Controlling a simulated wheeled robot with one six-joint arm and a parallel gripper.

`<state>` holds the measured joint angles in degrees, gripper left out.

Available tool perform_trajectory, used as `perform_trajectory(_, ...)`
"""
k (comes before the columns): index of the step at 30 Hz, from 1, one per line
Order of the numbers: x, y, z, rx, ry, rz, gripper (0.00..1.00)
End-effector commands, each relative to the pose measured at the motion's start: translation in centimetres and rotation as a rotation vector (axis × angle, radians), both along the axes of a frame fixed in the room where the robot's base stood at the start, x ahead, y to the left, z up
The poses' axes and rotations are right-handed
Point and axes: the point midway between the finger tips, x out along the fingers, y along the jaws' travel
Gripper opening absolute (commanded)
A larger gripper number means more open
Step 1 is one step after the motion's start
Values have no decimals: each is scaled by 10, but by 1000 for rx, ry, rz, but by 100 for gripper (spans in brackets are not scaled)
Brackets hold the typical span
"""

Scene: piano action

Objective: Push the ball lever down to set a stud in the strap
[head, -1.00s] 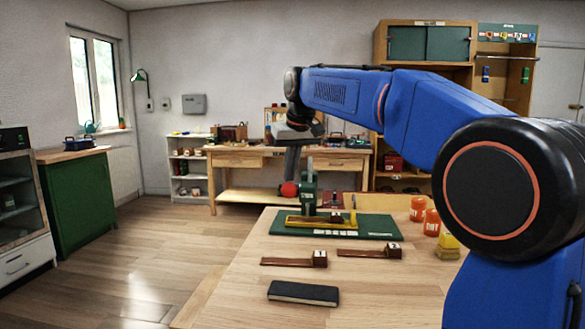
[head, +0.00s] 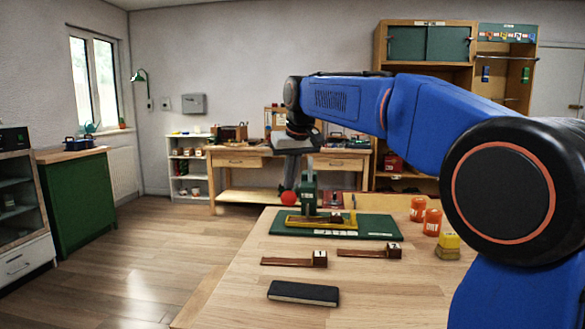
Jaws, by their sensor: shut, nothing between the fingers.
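The green press (head: 308,188) stands upright on the green mat at the far end of the bench. Its red ball lever (head: 289,198) sticks out at the press's left side. My gripper (head: 288,184) points down, shut and empty, directly above the red ball; its tips look to be at or just above the ball, and I cannot tell if they touch. A strap lies in the yellow-edged holder (head: 293,221) under the press. The stud and the strap's hole are too small to make out.
The green mat (head: 375,227) carries the press. Two brown wooden parts (head: 290,261) (head: 368,252), a dark book (head: 303,293), orange jars (head: 432,222) and a yellow block (head: 448,245) lie on the bench. The bench's front left is clear.

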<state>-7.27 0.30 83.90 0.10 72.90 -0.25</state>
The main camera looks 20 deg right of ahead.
Motion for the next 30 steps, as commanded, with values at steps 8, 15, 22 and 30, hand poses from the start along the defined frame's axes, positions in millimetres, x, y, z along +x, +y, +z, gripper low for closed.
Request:
perform_trajectory(8, -1, 0, -5, 0, 1, 0, 0)
perform_trajectory(15, -1, 0, -6, 0, 1, 0, 0)
perform_trajectory(22, -2, 0, -13, 0, 1, 0, 0)
perform_trajectory(30, -3, 1, -23, 0, 1, 0, 0)
